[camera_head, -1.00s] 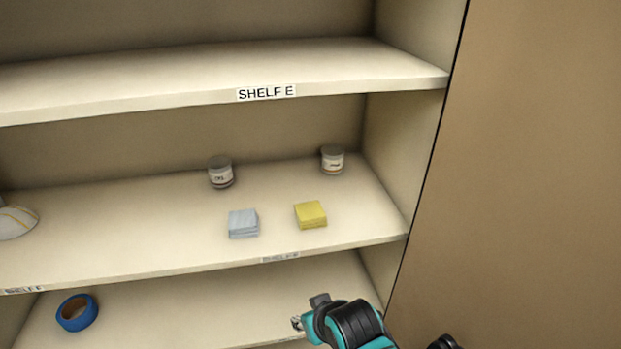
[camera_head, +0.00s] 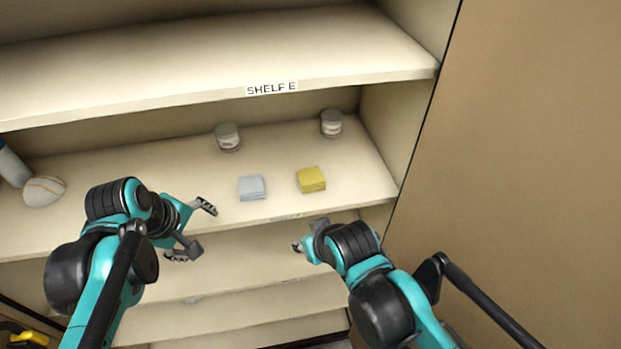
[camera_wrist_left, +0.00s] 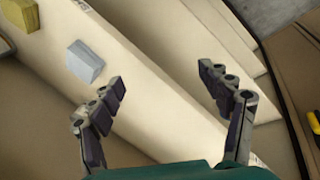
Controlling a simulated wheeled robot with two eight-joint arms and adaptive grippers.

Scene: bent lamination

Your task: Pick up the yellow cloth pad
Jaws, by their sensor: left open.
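The yellow cloth pad (camera_head: 311,179) lies on the middle shelf, right of a light blue pad (camera_head: 252,188). In the left wrist view the yellow pad (camera_wrist_left: 20,15) is at the top left corner, partly cut off, with the blue pad (camera_wrist_left: 85,62) nearer. My left gripper (camera_head: 192,232) is open and empty, in front of the shelf's edge, left of both pads. Its two fingers (camera_wrist_left: 165,95) are spread wide in the left wrist view. My right gripper (camera_head: 308,242) is below and in front of the yellow pad; its fingers are too small and hidden to judge.
Two jars (camera_head: 228,137) (camera_head: 331,123) stand behind the pads. A white rounded mask-like item (camera_head: 43,191) lies at the left. The shelf labelled SHELF E (camera_head: 271,88) is overhead. The cabinet's side wall (camera_head: 392,115) bounds the right. Shelf room between the mask and the blue pad is clear.

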